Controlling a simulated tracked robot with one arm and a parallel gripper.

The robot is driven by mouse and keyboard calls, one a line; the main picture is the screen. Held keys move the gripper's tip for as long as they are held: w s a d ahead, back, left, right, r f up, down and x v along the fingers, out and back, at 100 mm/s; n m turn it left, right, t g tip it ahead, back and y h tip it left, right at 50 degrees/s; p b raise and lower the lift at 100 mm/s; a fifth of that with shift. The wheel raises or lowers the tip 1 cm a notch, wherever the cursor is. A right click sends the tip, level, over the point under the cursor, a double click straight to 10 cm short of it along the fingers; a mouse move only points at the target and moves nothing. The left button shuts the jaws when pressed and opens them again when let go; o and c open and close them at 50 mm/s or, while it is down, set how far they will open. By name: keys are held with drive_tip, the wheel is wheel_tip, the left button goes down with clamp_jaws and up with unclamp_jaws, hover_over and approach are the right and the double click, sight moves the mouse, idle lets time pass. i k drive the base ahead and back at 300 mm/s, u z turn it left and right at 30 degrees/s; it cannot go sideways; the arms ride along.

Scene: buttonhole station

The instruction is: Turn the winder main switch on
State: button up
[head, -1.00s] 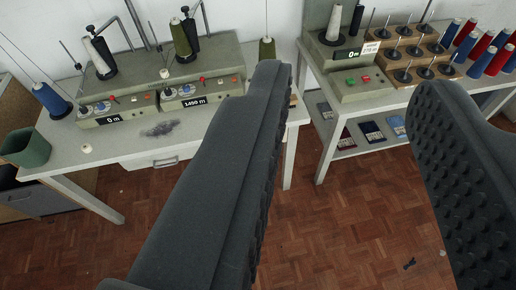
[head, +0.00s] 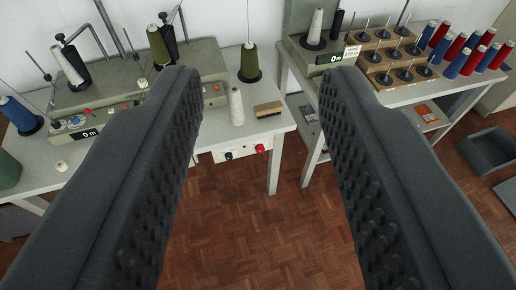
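A white panel (head: 243,154) sits under the front edge of the left table. It carries a red knob (head: 260,148) and a black knob (head: 228,155). No readable label shows which one is the winder main switch, and their settings are too small to tell. The grey-green winder (head: 98,97) stands on the table above, partly hidden by my left finger. My gripper (head: 262,82) is open and empty. Its two dark, studded fingers frame the panel, which shows in the gap between them, apart from both.
The left table (head: 262,128) holds a white cone (head: 236,106), an olive spool (head: 249,62) and a wooden-backed brush (head: 268,109). A second table on the right carries a spool rack (head: 400,66). A grey bin (head: 488,150) stands on the floor. The parquet between the fingers is clear.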

sight(260, 148)
drive_tip(key=i, duration=0.85)
